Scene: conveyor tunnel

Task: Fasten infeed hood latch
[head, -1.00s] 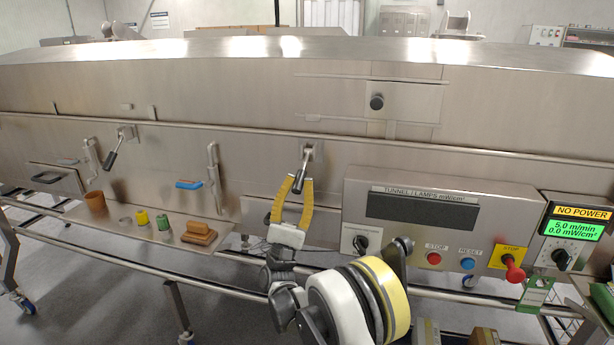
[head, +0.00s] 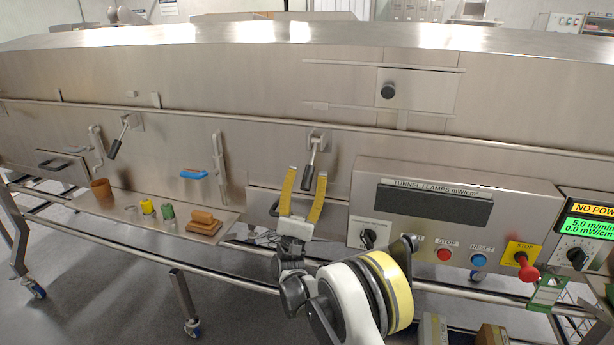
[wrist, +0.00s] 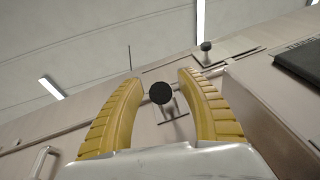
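Two lever latches with black grips hang on the steel hood: a left latch (head: 115,148) and a middle latch (head: 308,178). Which one is the infeed hood latch is not labelled in view. My gripper (head: 307,170) has yellow ribbed fingers, spread open, one on each side of the middle latch's black grip. The grip points down and slightly left, with a visible gap on both sides. In the wrist view, the round black end of the grip (wrist: 161,92) shows between the open fingers (wrist: 158,78), touching neither.
A control box with a dark display (head: 434,203) and a red stop knob (head: 528,270) stands right of my gripper. A shelf at left holds a brown cup (head: 102,189), small coloured pieces and a brown block (head: 204,222). A rail (head: 200,113) runs along the hood.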

